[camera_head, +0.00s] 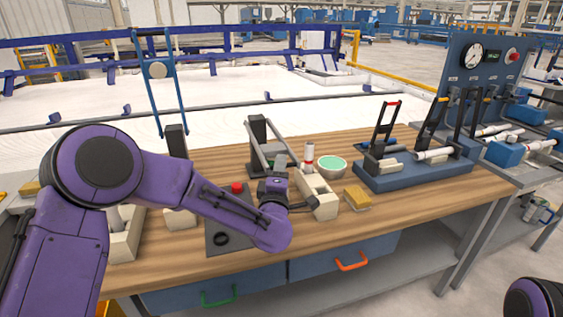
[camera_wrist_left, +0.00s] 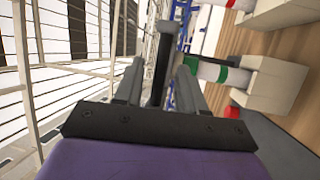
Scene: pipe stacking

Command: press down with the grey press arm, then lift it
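A white pipe with a red band (camera_head: 308,157) stands upright in a pale block (camera_head: 318,195) just right of the gripper. My right gripper is out of view.
A blue fixture (camera_head: 415,174) with levers stands farther right. A dark plate (camera_head: 222,242) with a red button (camera_head: 237,187) lies beneath my left arm. The bench front is mostly clear.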

